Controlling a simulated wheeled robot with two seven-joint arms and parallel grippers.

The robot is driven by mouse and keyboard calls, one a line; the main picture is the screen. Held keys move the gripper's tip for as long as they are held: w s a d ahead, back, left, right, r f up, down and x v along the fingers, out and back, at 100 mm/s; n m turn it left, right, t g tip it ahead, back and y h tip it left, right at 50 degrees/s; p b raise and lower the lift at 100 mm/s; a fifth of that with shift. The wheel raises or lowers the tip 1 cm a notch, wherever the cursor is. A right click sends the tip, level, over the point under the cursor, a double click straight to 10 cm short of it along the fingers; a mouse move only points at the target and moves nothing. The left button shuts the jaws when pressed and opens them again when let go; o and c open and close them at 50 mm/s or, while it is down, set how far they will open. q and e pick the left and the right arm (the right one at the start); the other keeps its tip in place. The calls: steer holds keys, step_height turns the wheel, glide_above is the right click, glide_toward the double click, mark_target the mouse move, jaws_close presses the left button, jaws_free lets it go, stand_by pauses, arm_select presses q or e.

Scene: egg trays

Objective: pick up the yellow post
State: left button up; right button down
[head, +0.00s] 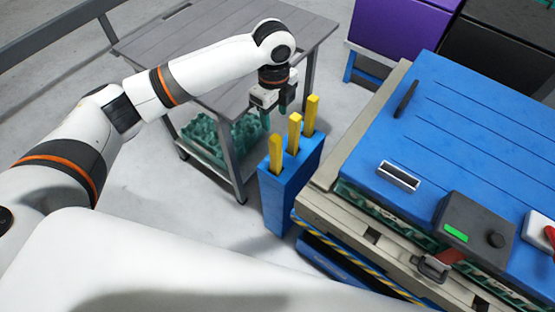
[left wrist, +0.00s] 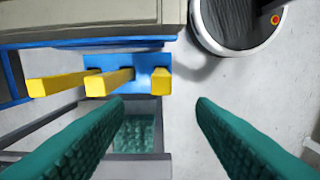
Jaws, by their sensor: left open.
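Three yellow posts stand side by side in a blue holder (head: 280,203): a near one (head: 275,155), a middle one (head: 294,135) and a far one (head: 311,117). My left gripper (head: 277,114) is open and empty, above and just behind the posts, left of the far one. In the left wrist view its green ribbed fingers (left wrist: 158,102) are spread wide. There the posts show as a left one (left wrist: 55,84), a middle one (left wrist: 108,81) and a right one (left wrist: 160,81), all beyond the fingertips. My right gripper is not in view.
A grey table (head: 215,60) with green egg trays (head: 215,137) on its lower shelf stands behind and left of the holder. A blue-topped machine (head: 440,140) with a black control box (head: 472,228) stands close on the right. Purple (head: 395,30) and black crates are at the back.

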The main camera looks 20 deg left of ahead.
mark_target(276, 138)
arm_select(q)
step_height(276, 138, down, 12)
steer(key=shift+s+d+r, duration=0.15)
steer(key=shift+r, duration=0.05)
stand_by(0.4)
steer(key=shift+c, duration=0.5)
jaws_close()
